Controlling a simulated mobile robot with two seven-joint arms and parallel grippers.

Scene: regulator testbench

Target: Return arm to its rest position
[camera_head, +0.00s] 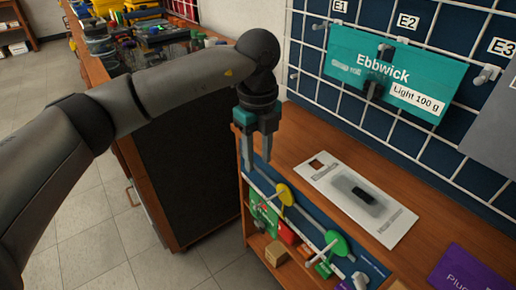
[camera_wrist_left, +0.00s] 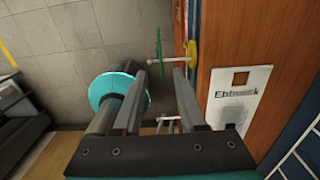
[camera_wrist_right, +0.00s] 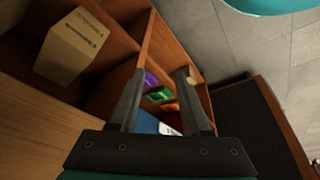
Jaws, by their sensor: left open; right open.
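My left arm comes in from the left in the head view and bends down at a dark round joint. Its gripper (camera_head: 258,150) points down, open and empty, beside the left end of the wooden bench. In the left wrist view the left gripper (camera_wrist_left: 163,72) has its fingers apart with nothing between them. My right gripper (camera_wrist_right: 162,75) shows only in the right wrist view. Its fingers are apart, in front of shelf compartments, and no held object shows between them. The right arm is not in the head view.
A white card (camera_head: 345,200) with a dark part lies on the bench (camera_head: 300,140). Yellow (camera_head: 284,193) and green (camera_head: 336,243) round pieces sit on the bench front. A teal Ebbwick packet (camera_head: 385,75) hangs on the wire grid. A cardboard box (camera_wrist_right: 72,45) stands in a shelf compartment.

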